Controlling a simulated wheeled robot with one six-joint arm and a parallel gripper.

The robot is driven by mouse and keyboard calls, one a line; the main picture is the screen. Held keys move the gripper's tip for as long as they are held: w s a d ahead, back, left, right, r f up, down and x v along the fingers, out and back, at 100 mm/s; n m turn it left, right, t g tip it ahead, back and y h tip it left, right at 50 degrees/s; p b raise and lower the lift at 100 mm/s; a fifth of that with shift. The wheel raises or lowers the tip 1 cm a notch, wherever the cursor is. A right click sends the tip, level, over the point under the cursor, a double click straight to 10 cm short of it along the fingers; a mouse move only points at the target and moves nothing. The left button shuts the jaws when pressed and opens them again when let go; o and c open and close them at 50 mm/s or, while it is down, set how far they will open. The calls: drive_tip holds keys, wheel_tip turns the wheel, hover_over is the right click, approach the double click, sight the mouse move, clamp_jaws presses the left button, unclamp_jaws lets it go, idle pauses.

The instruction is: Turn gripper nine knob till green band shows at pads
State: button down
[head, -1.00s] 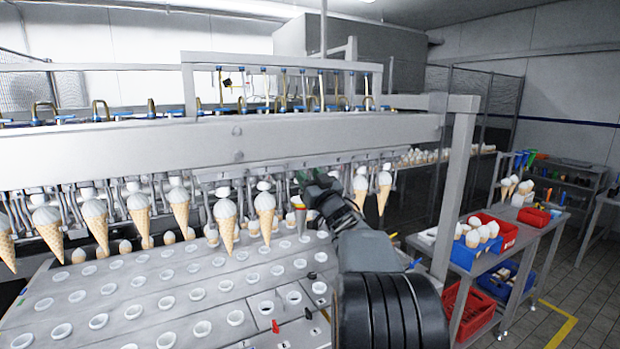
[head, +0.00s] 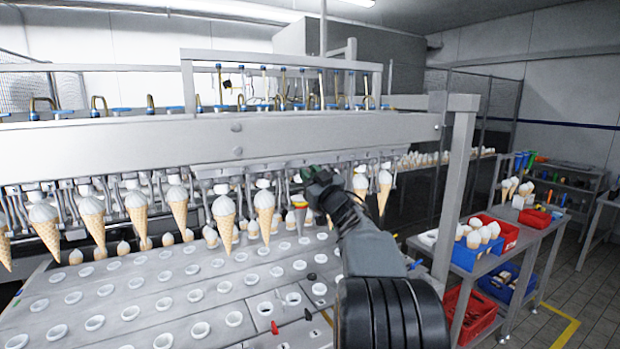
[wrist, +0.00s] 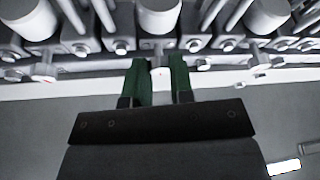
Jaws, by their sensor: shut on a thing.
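My gripper (head: 306,174) is up at the row of cone grippers under the long grey beam. In the wrist view its green fingers (wrist: 160,80) close around a small pale knob (wrist: 160,72) on the white rail, below a white cylinder (wrist: 160,14). The pads there are too small or hidden to read. Waffle cones with white tops (head: 264,214) hang to its left.
Neighbouring white cylinders and bolts (wrist: 229,44) stand close on both sides of my fingers. A plate with rows of round holes (head: 180,290) lies below. A side table (head: 535,240) with red and blue bins stands right.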

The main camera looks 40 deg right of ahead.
drive_tip(key=c, duration=1)
unclamp_jaws()
drive_tip(key=shift+s, duration=0.1)
drive_tip(key=b+v, duration=0.5)
drive_tip(key=v, duration=0.8)
drive_tip(key=shift+s, duration=0.35)
drive_tip(key=shift+f, duration=0.1)
